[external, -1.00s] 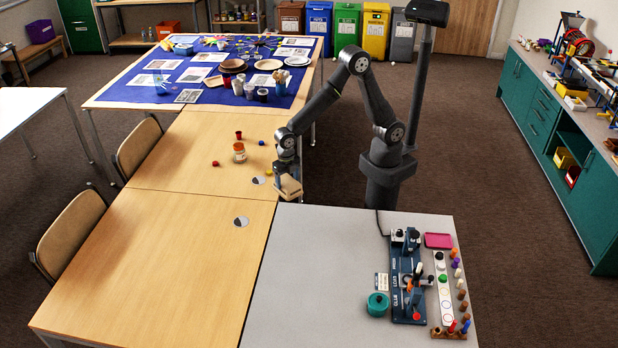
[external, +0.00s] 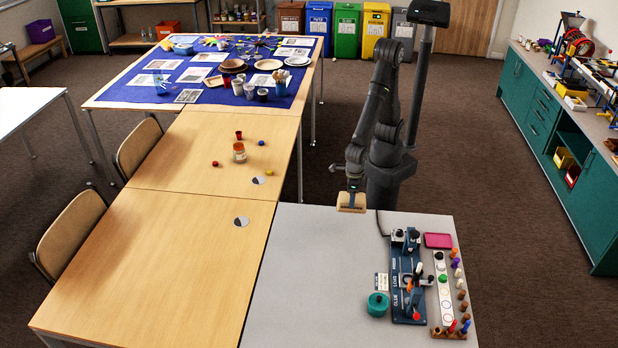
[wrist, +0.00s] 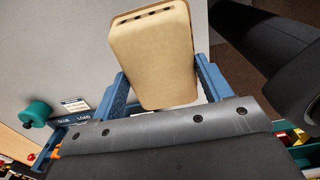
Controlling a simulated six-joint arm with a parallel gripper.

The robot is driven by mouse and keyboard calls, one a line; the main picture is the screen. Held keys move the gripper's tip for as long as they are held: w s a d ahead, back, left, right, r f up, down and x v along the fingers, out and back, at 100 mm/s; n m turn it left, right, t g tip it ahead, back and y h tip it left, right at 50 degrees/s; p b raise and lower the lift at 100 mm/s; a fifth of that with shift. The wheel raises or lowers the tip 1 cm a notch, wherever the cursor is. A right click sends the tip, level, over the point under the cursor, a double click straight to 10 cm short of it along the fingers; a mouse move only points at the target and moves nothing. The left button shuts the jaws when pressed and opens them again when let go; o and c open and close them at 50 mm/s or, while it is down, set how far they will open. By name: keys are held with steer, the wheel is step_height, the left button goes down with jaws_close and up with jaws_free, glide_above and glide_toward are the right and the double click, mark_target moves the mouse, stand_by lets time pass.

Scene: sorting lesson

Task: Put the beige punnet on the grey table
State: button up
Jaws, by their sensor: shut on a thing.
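The beige punnet (external: 351,202) is between the fingers of my gripper (external: 353,190), which is shut on it. It is near the back edge of the grey table (external: 310,270) in the external view. In the wrist view the punnet (wrist: 153,55) fills the space between the two blue fingers of my gripper (wrist: 165,85), with the grey table top (wrist: 60,50) behind it. I cannot tell whether the punnet touches the table.
A blue fixture (external: 407,280), a teal pot (external: 377,304), a pink tray (external: 438,240) and a pegged strip (external: 444,290) stand on the right of the grey table. Its left and middle are clear. A wooden table (external: 160,260) adjoins on the left.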

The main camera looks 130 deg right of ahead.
steer(key=shift+a+f, duration=4.75)
steer(key=shift+f, duration=0.1)
steer(key=shift+f, duration=0.15)
steer(key=o, duration=0.9)
steer(key=shift+o, duration=0.2)
step_height(320, 180, up, 12)
